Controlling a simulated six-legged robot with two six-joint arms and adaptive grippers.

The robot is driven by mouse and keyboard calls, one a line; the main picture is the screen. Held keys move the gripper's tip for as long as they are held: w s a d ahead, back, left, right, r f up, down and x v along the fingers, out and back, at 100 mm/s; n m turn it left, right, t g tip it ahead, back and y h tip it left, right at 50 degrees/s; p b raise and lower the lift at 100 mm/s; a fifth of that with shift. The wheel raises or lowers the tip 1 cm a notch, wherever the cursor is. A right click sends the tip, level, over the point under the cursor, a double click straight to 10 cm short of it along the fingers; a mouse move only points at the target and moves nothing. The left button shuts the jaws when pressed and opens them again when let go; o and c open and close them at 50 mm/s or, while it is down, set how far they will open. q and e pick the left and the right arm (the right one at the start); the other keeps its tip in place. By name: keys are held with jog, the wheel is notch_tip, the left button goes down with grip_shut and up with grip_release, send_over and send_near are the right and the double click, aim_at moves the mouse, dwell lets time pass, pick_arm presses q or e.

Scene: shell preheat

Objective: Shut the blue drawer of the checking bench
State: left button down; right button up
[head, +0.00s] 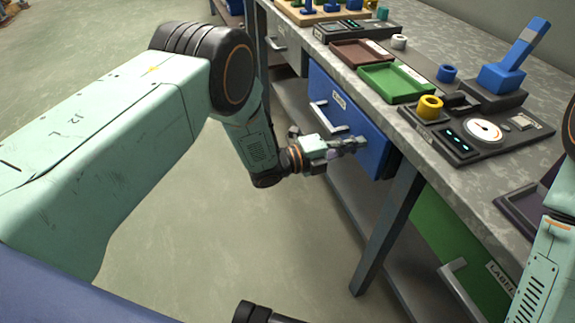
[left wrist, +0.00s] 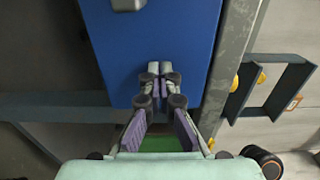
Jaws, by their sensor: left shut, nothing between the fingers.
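The blue drawer (head: 352,112) is under the checking bench top, with a pale bar handle (head: 324,117) and a small label on its front. A dark side strip shows at its right edge, so the front seems to stand a little out from the bench. My left gripper (head: 358,144) is shut and empty at the lower right part of the drawer front. In the left wrist view the shut fingertips (left wrist: 160,68) lie over the blue front (left wrist: 155,35), with part of the handle (left wrist: 128,4) at the top. I cannot tell whether they touch it. My right gripper is not in view.
The bench top (head: 450,150) holds a green tray (head: 395,82), a brown tray (head: 360,52), a gauge unit (head: 483,130) and a blue lever block (head: 500,78). A grey bench leg (head: 385,235) and a green drawer (head: 440,235) are right of the blue drawer.

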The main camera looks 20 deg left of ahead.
pick_arm(q)
jog(key=shift+x, duration=1.1)
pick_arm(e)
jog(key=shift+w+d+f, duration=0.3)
pick_arm(q)
jog(key=shift+d+r, duration=0.1)
jog(key=shift+r, duration=0.05)
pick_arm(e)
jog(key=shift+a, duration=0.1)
pick_arm(q)
jog(key=shift+b, duration=0.3)
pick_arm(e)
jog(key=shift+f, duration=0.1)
